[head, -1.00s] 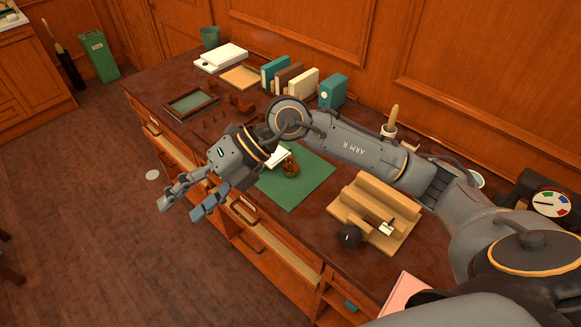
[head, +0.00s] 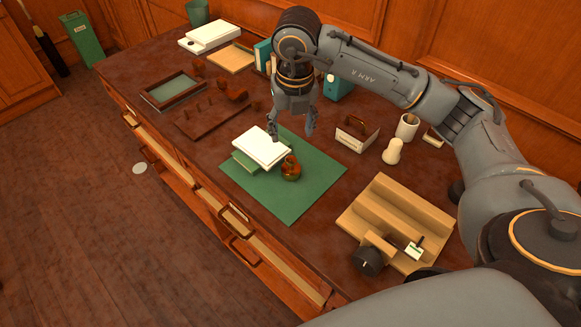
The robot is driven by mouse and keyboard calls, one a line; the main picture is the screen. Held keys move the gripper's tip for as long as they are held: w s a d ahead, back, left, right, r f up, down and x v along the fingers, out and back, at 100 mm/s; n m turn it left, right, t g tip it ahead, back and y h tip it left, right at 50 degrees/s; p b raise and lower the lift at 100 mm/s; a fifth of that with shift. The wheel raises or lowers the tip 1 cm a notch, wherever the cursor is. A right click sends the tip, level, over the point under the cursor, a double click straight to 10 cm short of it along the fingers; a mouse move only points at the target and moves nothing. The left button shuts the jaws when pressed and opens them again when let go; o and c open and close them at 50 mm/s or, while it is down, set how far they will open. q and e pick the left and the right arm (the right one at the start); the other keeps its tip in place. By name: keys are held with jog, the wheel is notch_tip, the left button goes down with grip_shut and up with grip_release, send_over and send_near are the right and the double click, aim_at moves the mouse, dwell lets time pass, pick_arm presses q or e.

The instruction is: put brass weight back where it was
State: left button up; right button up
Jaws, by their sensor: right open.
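A shiny, rounded, orange-brown object (head: 290,170), which looks like the brass weight, stands on the green mat (head: 312,188). It is at the right side of a small stack with a white block or pad (head: 261,147) on top and a green piece under it; I cannot tell whether they touch. My right gripper (head: 292,131) points down behind the weight, at the mat's back edge. Its fingers are apart with nothing seen between them. The left fingertip overlaps the white block's back edge in the picture; contact is unclear. My left gripper is out of view.
A wooden grooved stand (head: 408,205) with a black knob (head: 368,261) is at right. A card holder (head: 355,135), a white bell-shaped item (head: 392,151) and a cup (head: 407,126) stand behind. A dark rack (head: 212,113) is at left. The mat's front is bare.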

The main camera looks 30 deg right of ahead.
aim_at(291, 159)
jog(key=shift+w+d+f+p, duration=0.1)
jog(key=shift+w+f+p, duration=0.05)
jog(key=shift+f, duration=0.5)
jog(key=shift+w+d+f+p, duration=0.1)
jog(key=shift+f+p, duration=0.05)
jog(key=shift+f, duration=0.45)
jog(key=f, duration=0.2)
jog(key=f+p, duration=0.1)
jog(key=f, duration=0.2)
jog(key=shift+w+f, duration=0.2)
jog(key=shift+f, duration=0.05)
jog(key=shift+w+f, duration=0.1)
jog(key=shift+f, duration=0.4)
notch_tip(291, 159, down, 4)
jog(key=shift+f+p, duration=0.2)
jog(key=shift+p, duration=0.8)
jog(key=shift+w+f, duration=0.1)
jog(key=shift+f, duration=0.15)
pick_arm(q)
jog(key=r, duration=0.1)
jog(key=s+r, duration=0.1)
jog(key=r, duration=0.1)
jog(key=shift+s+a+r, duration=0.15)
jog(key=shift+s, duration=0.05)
pick_arm(e)
jog(key=shift+r, duration=0.1)
grip_shut()
